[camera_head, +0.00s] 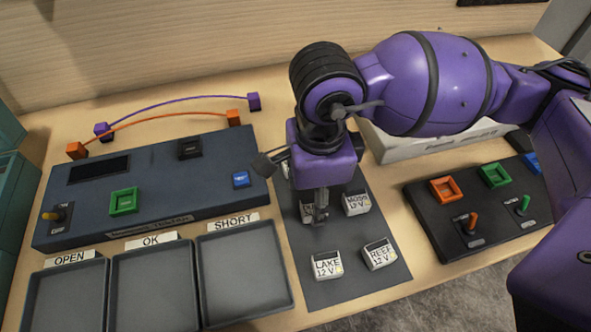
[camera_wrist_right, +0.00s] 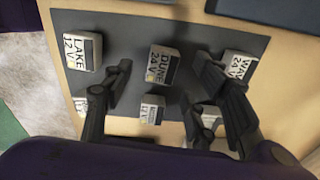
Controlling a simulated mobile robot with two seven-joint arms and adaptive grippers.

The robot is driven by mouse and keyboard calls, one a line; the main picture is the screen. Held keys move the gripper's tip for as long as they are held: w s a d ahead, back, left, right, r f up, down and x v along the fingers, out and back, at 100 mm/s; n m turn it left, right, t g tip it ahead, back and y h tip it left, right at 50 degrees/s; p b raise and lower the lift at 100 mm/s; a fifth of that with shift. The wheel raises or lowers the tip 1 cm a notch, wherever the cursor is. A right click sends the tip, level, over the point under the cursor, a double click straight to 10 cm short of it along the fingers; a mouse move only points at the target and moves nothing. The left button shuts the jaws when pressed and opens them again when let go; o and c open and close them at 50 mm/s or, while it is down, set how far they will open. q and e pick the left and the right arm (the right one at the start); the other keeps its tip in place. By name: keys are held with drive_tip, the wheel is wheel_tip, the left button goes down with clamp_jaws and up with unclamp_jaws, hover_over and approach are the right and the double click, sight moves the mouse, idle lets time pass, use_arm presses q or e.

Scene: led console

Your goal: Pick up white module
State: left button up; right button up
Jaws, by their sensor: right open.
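Several white modules with black lettering stand on a dark mat. In the head view I see LAKE 12V (camera_head: 327,264), REEF 12V (camera_head: 379,254) and MOSS 12V (camera_head: 356,204). Another module is mostly hidden behind my right gripper (camera_head: 320,212), which points down over the mat. In the right wrist view the gripper (camera_wrist_right: 161,68) is open, and the module DUNE 24V (camera_wrist_right: 161,64) appears between its fingertips. Contact cannot be told. LAKE is to the left and WAVE 24V (camera_wrist_right: 240,66) to the right, partly behind a finger. My left gripper is not in view.
Three grey trays (camera_head: 246,312) labelled OPEN, OK and SHORT lie front left. A blue-grey console (camera_head: 150,165) stands behind them, with orange and purple leads at its back. A black switch panel (camera_head: 430,200) and a white box (camera_head: 400,151) are right of the mat (camera_head: 350,289).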

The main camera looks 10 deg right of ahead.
drive_tip(key=f, duration=0.5)
drive_tip(key=shift+w+d, duration=0.1)
drive_tip(key=shift+d, duration=0.1)
drive_tip(key=shift+f, duration=0.45)
drive_tip(key=c, duration=1.3)
drive_tip(key=shift+w, duration=0.1)
